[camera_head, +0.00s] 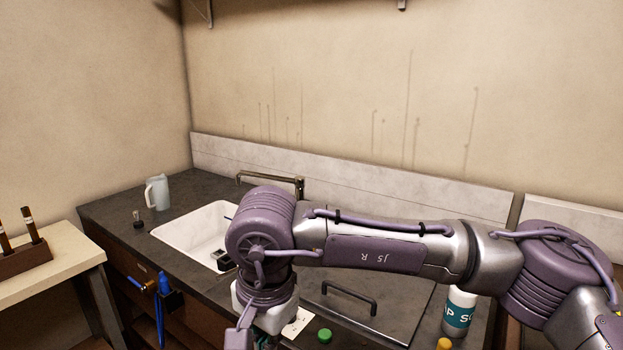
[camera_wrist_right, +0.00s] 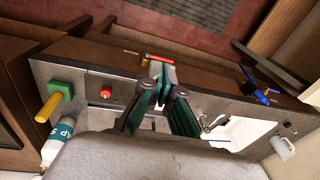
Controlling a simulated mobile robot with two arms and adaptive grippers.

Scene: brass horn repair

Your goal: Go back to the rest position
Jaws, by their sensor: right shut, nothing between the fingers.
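My right arm comes in from the right in the head view and reaches across the counter (camera_head: 391,300), in front of the sink. Its wrist is at the lower middle, and the gripper there is mostly cut off by the bottom edge. In the right wrist view my right gripper (camera_wrist_right: 162,76) has its green-padded fingers together at the tips, with nothing held. It hangs over the counter's front edge. My left gripper is in neither view.
A white sink (camera_head: 187,236) with a tap (camera_head: 270,180) and a jug (camera_head: 158,192) stand left of my arm. A blue tool (camera_head: 163,290) hangs on the cabinet front.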

